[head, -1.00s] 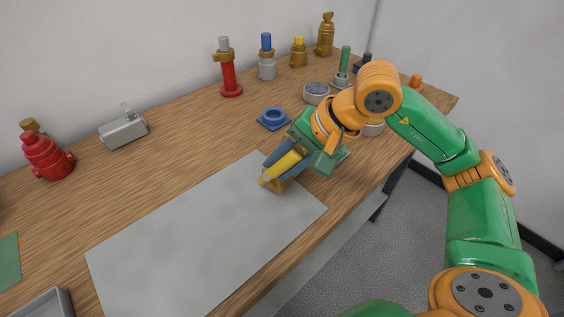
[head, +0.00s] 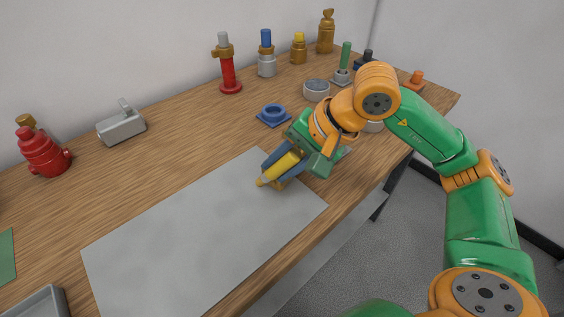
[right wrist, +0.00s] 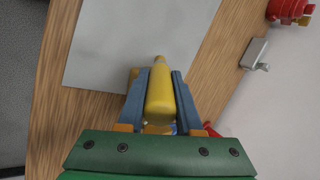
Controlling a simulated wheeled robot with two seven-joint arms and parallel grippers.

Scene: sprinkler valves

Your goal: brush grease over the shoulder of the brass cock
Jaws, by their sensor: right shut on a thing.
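My right gripper (head: 277,172) is shut on a yellow, round-bodied tool (right wrist: 160,95) with a tapered tip, held tilted over the grey mat (head: 190,225) near its right end. The tool's tip points left and down in the head view; I see no bristles. A small tan patch (right wrist: 134,76) shows beside the tool in the right wrist view; I cannot tell what it is. Two brass-coloured fittings stand at the back: a tall one (head: 326,34) and a shorter one with a yellow top (head: 299,50). I cannot tell which is the brass cock. My left gripper is out of view.
A red fitting (head: 229,75), a blue-topped grey fitting (head: 266,62), a blue ring holder (head: 273,116) and a round grey tin (head: 316,90) stand behind. A grey box (head: 121,127) and a red bottle-shaped fitting (head: 44,154) are left. Most of the mat is clear.

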